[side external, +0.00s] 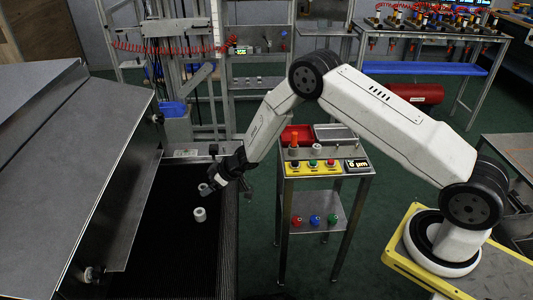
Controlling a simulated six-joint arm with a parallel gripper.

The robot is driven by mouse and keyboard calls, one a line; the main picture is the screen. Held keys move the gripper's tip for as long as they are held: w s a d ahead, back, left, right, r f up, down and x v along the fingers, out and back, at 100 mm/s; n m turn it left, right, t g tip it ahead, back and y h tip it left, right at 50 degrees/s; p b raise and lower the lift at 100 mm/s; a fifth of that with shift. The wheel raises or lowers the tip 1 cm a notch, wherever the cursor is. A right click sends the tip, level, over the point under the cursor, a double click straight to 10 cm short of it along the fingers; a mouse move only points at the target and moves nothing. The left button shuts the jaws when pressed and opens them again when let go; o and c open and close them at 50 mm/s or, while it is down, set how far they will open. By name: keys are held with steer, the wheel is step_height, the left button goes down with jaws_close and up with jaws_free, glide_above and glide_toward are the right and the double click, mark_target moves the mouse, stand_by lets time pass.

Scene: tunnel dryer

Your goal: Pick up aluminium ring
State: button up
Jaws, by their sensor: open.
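A small pale ring (200,214) stands on the black conveyor belt of the dryer, near the belt's right side. It looks like the aluminium ring. My gripper (207,188) is above the ring and slightly to its right in the picture, tilted downward, apart from it. The jaws are open and hold nothing that I can see. The exact gap between the fingertips is too small to make out.
The dryer's grey metal hood (70,170) rises left of the belt (170,250). A control stand (325,170) with buttons, a red bin (297,134) and a grey tray (335,134) stands right of the belt. Bare belt surrounds the ring.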

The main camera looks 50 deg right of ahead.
mark_target(204, 187)
steer(key=shift+x, duration=1.9)
jaws_close()
